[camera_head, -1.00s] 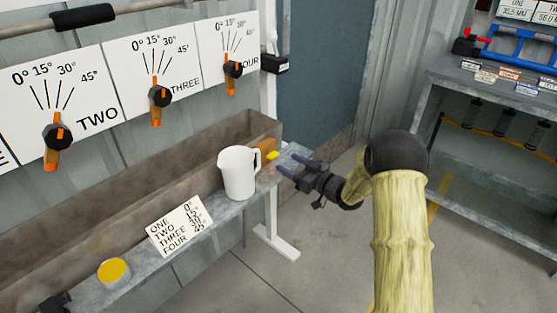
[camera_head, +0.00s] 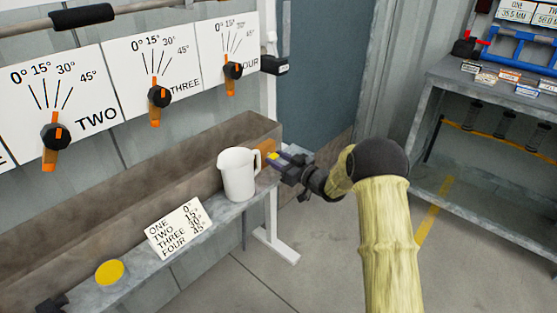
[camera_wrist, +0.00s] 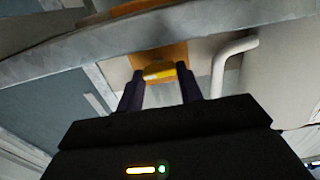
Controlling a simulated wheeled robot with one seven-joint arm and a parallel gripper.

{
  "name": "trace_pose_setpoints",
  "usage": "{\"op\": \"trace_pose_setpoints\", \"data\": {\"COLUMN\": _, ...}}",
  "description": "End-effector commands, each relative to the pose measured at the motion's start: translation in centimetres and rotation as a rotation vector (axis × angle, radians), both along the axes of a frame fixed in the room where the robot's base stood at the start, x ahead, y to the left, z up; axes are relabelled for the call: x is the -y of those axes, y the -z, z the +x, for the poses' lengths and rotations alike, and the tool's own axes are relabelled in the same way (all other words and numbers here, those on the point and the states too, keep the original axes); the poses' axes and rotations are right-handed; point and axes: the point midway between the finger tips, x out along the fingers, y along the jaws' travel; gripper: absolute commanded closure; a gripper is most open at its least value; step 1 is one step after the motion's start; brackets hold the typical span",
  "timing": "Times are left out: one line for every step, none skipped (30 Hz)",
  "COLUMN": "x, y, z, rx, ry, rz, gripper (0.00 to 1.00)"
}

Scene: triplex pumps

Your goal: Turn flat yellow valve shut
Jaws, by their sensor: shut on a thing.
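The flat yellow valve (camera_head: 273,156) is at the right end of the trough (camera_head: 215,140), just right of the white pitcher (camera_head: 238,175). My gripper (camera_head: 279,159) reaches it from the right, with its fingers at the yellow piece. In the wrist view the yellow valve (camera_wrist: 159,70) lies between the two dark fingertips of my gripper (camera_wrist: 160,78), with an orange-brown surface behind it. The jaws are closed on it. The fingers partly hide the valve in the head view, so its exact angle is hard to tell.
The white pitcher stands on the narrow ledge (camera_head: 170,262), close left of my gripper. A sign card (camera_head: 178,230) and a yellow disc (camera_head: 109,272) are further left. Dial panels (camera_head: 150,75) hang above. A shelf unit (camera_head: 490,130) stands right, with open floor between.

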Motion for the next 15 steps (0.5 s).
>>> {"op": "trace_pose_setpoints", "data": {"x": 0.04, "y": 0.0, "z": 0.01, "rx": 0.001, "ry": 0.001, "rz": -0.001, "gripper": 0.86}}
{"op": "trace_pose_setpoints", "data": {"x": 0.04, "y": 0.01, "z": 0.01, "rx": 0.002, "ry": 0.001, "rz": -0.001, "gripper": 0.86}}
{"op": "trace_pose_setpoints", "data": {"x": 0.04, "y": 0.01, "z": 0.01, "rx": 0.003, "ry": 0.001, "rz": -0.002, "gripper": 0.86}}
{"op": "trace_pose_setpoints", "data": {"x": 0.04, "y": 0.02, "z": 0.01, "rx": 0.006, "ry": 0.001, "rz": -0.004, "gripper": 0.86}}
{"op": "trace_pose_setpoints", "data": {"x": 0.04, "y": 0.02, "z": 0.01, "rx": 0.008, "ry": 0.001, "rz": -0.006, "gripper": 0.86}}
{"op": "trace_pose_setpoints", "data": {"x": 0.04, "y": 0.03, "z": 0.01, "rx": 0.013, "ry": 0.001, "rz": -0.01, "gripper": 0.86}}
{"op": "trace_pose_setpoints", "data": {"x": 0.04, "y": 0.04, "z": 0.01, "rx": 0.018, "ry": 0.001, "rz": -0.014, "gripper": 0.86}}
{"op": "trace_pose_setpoints", "data": {"x": 0.04, "y": 0.05, "z": 0.01, "rx": 0.024, "ry": 0.001, "rz": -0.018, "gripper": 0.86}}
{"op": "trace_pose_setpoints", "data": {"x": 0.04, "y": 0.06, "z": 0.01, "rx": 0.032, "ry": 0.001, "rz": -0.025, "gripper": 0.86}}
{"op": "trace_pose_setpoints", "data": {"x": 0.04, "y": 0.07, "z": 0.01, "rx": 0.04, "ry": 0.001, "rz": -0.031, "gripper": 0.86}}
{"op": "trace_pose_setpoints", "data": {"x": 0.04, "y": 0.08, "z": 0.0, "rx": 0.049, "ry": 0.001, "rz": -0.038, "gripper": 0.86}}
{"op": "trace_pose_setpoints", "data": {"x": 0.04, "y": 0.1, "z": 0.0, "rx": 0.062, "ry": 0.001, "rz": -0.049, "gripper": 0.86}}
{"op": "trace_pose_setpoints", "data": {"x": 0.04, "y": 0.11, "z": 0.0, "rx": 0.073, "ry": 0.001, "rz": -0.057, "gripper": 0.86}}
{"op": "trace_pose_setpoints", "data": {"x": 0.03, "y": 0.13, "z": -0.01, "rx": 0.087, "ry": 0.001, "rz": -0.068, "gripper": 0.86}}
{"op": "trace_pose_setpoints", "data": {"x": 0.03, "y": 0.16, "z": -0.01, "rx": 0.104, "ry": 0.001, "rz": -0.081, "gripper": 0.86}}
